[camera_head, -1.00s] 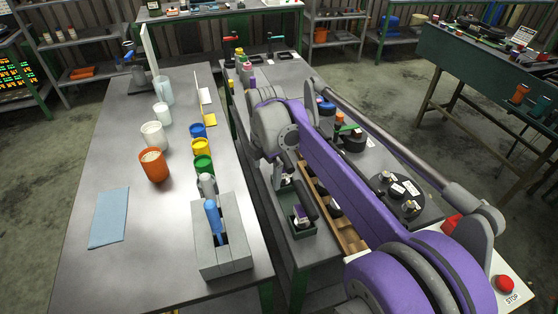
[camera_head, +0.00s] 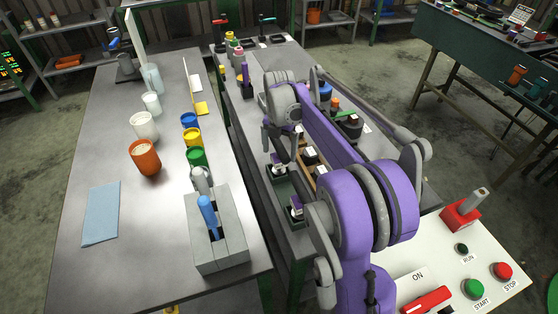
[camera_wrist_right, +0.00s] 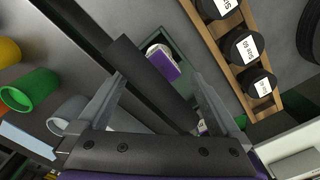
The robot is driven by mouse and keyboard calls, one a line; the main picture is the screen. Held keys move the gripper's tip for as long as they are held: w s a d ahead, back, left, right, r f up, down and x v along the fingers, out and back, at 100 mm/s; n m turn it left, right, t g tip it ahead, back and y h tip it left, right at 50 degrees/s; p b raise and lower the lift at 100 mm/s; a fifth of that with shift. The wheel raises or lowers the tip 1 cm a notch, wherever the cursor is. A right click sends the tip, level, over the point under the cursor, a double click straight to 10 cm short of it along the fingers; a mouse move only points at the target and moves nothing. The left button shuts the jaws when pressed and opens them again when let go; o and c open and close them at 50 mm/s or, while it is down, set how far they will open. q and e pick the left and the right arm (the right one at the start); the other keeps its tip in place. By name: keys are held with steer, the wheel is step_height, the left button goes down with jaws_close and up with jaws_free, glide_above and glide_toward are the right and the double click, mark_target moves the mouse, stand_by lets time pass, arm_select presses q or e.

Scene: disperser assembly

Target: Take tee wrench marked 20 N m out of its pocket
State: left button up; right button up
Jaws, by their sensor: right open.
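Two tee-handled tools stand at the far end of the middle bench in the head view, one with a red handle (camera_head: 221,21) and one with a teal handle (camera_head: 267,19). They look like tee wrenches, but no 20 N m marking is readable. Dark pockets are near them. My right gripper (camera_head: 269,145) hangs over the near part of that bench, well short of both tools. In the right wrist view its fingers (camera_wrist_right: 158,76) are spread, with a dark bar showing between them; I see nothing gripped. My left gripper is not in view.
Below the right gripper, a green tray (camera_wrist_right: 182,47) holds a purple block (camera_wrist_right: 163,65). A wooden rack (camera_wrist_right: 203,37) of labelled black parts is beside it. Coloured cups and a grey block holder (camera_head: 233,238) stand on the left table. A control panel (camera_head: 440,255) is near right.

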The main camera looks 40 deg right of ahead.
mark_target(279, 160)
step_height(279, 160, down, 3)
steer(key=shift+w+f, duration=0.1)
steer(key=shift+f, duration=0.05)
steer(key=shift+c, duration=0.2)
jaws_close()
stand_by(0.3)
